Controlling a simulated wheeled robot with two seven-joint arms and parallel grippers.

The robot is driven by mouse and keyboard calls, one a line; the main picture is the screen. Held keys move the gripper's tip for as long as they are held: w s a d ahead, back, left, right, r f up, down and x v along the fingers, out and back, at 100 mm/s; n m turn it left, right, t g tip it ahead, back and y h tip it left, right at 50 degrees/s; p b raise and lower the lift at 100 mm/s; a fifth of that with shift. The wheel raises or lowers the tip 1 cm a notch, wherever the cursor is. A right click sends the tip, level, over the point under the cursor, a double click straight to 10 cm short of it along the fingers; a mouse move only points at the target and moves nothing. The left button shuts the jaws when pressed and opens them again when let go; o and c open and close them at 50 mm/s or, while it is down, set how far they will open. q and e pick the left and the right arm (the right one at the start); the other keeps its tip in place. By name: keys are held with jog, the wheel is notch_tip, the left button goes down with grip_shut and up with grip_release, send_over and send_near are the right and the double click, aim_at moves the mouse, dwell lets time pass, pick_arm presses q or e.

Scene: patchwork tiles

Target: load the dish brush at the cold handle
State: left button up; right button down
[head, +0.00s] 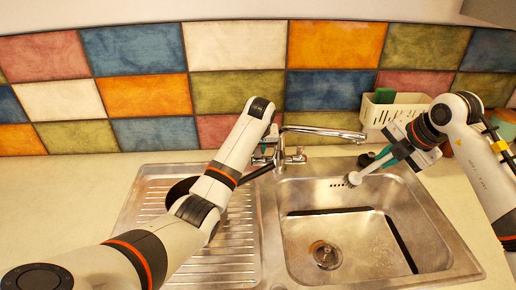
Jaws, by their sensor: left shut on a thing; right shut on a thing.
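The dish brush has a teal handle (384,158) and a pale round head (355,178). My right gripper (402,149) is shut on its handle and holds it tilted over the back right of the sink, head down-left. The chrome tap (322,131) stands behind the sink, its spout swung right. Its cold handle (298,156) seems to be the right-hand knob, apart from the brush. My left gripper (271,150) is beside the tap's left side, mostly hidden by its wrist. It appears shut on the dark handle (258,172) of a pan, whose body (179,191) is partly hidden behind my arm.
The steel sink (435,215) has an empty bowl with a drain (325,255). The ribbed drainboard (150,208) lies left. A white caddy (405,106) with a green sponge (384,96) stands behind my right gripper. A small black round item (366,159) sits at the back rim.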

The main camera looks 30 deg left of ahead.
pick_arm(q)
jog(key=shift+s+d+f+t+y, duration=0.1)
jog(key=shift+s+d+t+y, duration=0.2)
jog(key=shift+t+y, duration=0.25)
jog(key=shift+s+d+t+y, duration=0.15)
jog(key=shift+s+t+y, duration=0.2)
jog(key=shift+t, duration=0.4)
jog(key=o, duration=1)
jog(key=v, duration=1.2)
